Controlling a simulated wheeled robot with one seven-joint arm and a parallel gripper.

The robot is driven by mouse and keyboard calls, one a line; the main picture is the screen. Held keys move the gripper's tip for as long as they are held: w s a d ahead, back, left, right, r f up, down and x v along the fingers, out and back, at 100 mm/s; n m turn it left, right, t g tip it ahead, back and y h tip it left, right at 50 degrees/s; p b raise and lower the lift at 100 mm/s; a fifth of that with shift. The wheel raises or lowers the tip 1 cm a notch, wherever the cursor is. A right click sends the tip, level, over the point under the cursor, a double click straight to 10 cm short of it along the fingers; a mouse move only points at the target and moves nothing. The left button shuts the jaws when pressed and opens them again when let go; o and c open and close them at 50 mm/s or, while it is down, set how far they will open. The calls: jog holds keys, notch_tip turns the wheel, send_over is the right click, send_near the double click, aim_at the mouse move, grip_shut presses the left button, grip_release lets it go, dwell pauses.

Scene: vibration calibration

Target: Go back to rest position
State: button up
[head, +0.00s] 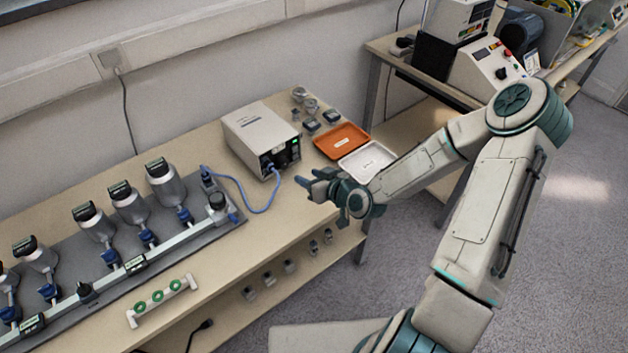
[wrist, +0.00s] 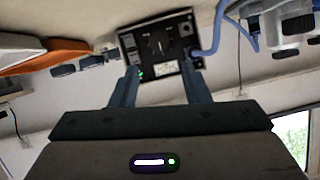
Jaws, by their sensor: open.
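My gripper (head: 306,183) is open and empty. In the head view it hangs in the air near the front edge of the workbench, in front of the white instrument box. In the wrist view my two fingers (wrist: 160,88) are spread apart with nothing between them. The instrument box (head: 258,135) stands on the bench with a blue cable running from its front. Its dark front panel (wrist: 158,45) shows beyond my fingertips in the wrist view.
An orange tray (head: 341,141) and a white tray (head: 367,162) lie beside the box, close to my forearm. Several metal sensors stand on a grey plate (head: 226,229) at left. A white rack with green rings (head: 162,300) lies near the front edge. A second bench (head: 440,92) stands behind my arm.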

jog(key=shift+v, duration=0.95)
jog(key=s+d+g+h, duration=0.2)
jog(key=s+d+n+g+h, duration=0.1)
jog(key=d+g, duration=0.1)
jog(key=shift+s+d+f+h, duration=0.1)
jog(key=shift+s+f+h, duration=0.15)
jog(key=shift+h, duration=0.05)
jog(key=s+d+r+m+g+h, duration=0.2)
jog(key=s+d+r+m, duration=0.1)
jog(key=s+r, duration=0.7)
jog(key=s+d+r+m+g+h, duration=0.1)
jog(key=s+d+r+m+h, duration=0.1)
jog(key=s+r, duration=0.8)
jog(key=shift+s+d+r+m+g, duration=0.25)
jog(key=shift+d+r+m+g, duration=0.15)
jog(key=shift+d+r+m, duration=0.25)
